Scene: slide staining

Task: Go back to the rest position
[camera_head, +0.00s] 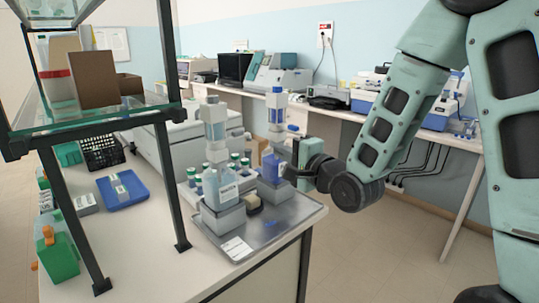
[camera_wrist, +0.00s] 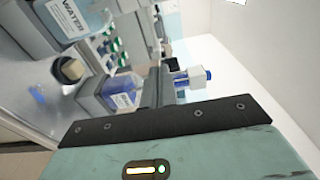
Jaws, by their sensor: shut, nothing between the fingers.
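My gripper (camera_head: 298,170) is shut and empty, at the end of the green arm reaching in from the right. Its dark fingers also show in the wrist view (camera_wrist: 160,88). They are close beside a bottle of blue liquid (camera_head: 271,167), which stands upright in a grey block on the metal tray (camera_head: 262,247). The bottle also shows in the wrist view (camera_wrist: 122,92). I cannot tell whether the fingers touch it. A bottle labelled WATER (camera_head: 222,185) stands to its left in another grey block.
Several green-capped vials (camera_head: 237,160) stand behind the bottles, and a small jar (camera_head: 252,203) sits between the blocks. A glass shelf on black legs (camera_head: 172,190) rises at the left. A blue tray (camera_head: 122,190) lies beneath it. Open floor (camera_head: 370,250) lies right of the table.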

